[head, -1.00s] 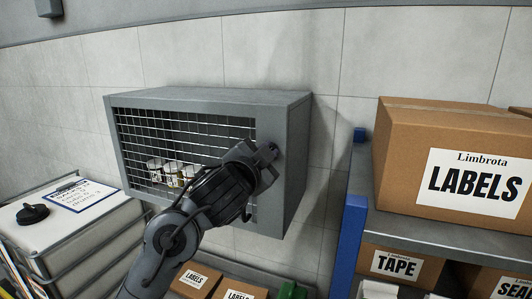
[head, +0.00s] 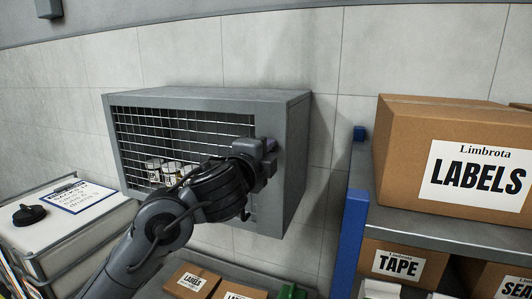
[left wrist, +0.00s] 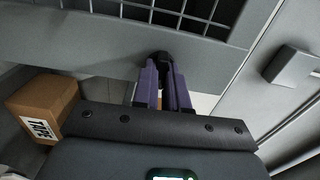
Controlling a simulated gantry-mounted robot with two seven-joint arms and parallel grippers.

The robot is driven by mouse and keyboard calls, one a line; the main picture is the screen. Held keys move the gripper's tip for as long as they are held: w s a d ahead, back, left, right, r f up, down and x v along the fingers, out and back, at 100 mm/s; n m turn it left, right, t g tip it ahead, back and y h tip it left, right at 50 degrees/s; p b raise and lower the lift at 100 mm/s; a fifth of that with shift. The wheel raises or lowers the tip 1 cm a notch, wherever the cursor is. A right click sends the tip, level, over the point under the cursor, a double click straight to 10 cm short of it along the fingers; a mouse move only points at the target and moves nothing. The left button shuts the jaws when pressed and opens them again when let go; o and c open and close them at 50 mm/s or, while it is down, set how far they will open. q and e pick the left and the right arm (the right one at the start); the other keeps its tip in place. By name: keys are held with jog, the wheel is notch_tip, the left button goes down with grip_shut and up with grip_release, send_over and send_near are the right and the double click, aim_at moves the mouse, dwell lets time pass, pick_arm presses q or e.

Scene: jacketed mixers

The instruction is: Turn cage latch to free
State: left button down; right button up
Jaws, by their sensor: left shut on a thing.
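The grey wall cage (head: 215,97) has a wire-mesh front and hangs on the tiled wall in the head view. My left gripper (head: 266,148) is at the right part of its front frame and hides the latch there. In the left wrist view, the purple fingers of my left gripper (left wrist: 163,85) are closed on a small dark piece, the latch (left wrist: 162,57), against the grey frame below the mesh. The latch's exact angle cannot be told. Several light containers (head: 170,170) stand inside the cage behind the mesh. My right gripper is not in view.
A shelf with a blue post (head: 348,245) stands to the right, carrying a large LABELS carton (head: 440,150). Below the cage are smaller cartons (head: 192,281). At the left, a white-topped unit holds a clipboard (head: 77,196) and a black knob (head: 30,214).

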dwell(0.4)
pick_arm(q)
jog(key=c, duration=1.2)
grip_release()
jog(key=shift+o, duration=0.2)
jog(key=shift+s, duration=0.1)
jog(key=b+v, duration=0.2)
jog(key=v, duration=0.8)
jog(key=shift+s, duration=0.3)
jog(key=shift+f, duration=0.1)
